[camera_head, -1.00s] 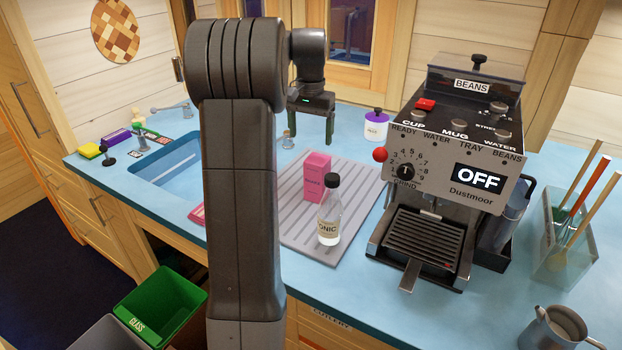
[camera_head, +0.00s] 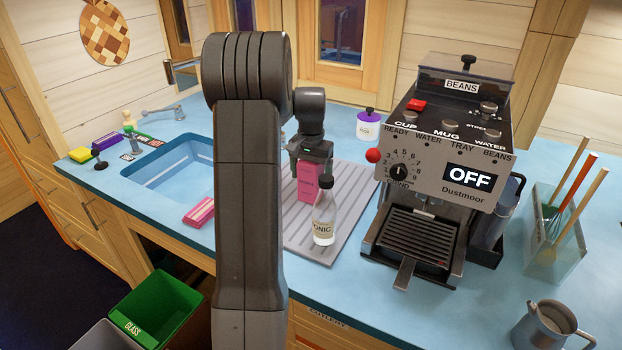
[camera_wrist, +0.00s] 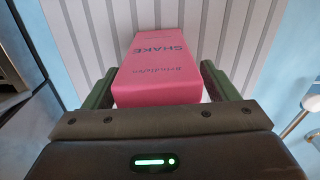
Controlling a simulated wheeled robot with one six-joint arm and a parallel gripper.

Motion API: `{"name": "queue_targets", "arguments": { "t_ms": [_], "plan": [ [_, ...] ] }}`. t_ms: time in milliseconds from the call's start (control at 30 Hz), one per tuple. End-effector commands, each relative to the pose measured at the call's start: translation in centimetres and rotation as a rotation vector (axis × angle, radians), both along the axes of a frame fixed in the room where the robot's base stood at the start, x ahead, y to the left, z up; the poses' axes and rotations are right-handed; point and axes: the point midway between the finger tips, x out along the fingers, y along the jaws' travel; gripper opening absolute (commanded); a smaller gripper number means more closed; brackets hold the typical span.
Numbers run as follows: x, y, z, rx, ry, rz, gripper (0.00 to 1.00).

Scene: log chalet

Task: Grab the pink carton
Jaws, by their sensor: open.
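The pink carton (camera_head: 308,183) stands upright on the grey ribbed mat (camera_head: 345,190), behind the tonic bottle (camera_head: 324,214) in the head view. My gripper (camera_head: 309,165) is over the carton from above, with a finger to either side of its top. In the wrist view the carton (camera_wrist: 160,62), marked SHAKE, lies between the two green fingers of my open gripper (camera_wrist: 157,88). Small gaps seem to show beside the carton there. The carton's lower part is partly hidden by the bottle in the head view.
The coffee machine (camera_head: 440,170) stands right of the mat. A white jar with a purple band (camera_head: 368,126) stands behind the mat.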

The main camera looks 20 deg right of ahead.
Motion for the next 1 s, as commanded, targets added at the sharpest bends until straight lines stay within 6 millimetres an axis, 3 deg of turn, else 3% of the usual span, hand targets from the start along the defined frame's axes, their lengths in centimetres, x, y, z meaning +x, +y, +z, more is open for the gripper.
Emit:
{"name": "queue_targets", "arguments": {
  "t_ms": [167,400,733,1000],
  "plan": [
    [0.0,0.0,0.0,0.000,0.000,0.000,0.78],
    [0.0,0.0,0.0,0.000,0.000,0.000,0.33],
    [0.1,0.0,0.7,-0.001,-0.002,0.000,0.32],
    [0.1,0.0,5.6,-0.002,-0.005,0.000,0.32]
  ]
}}
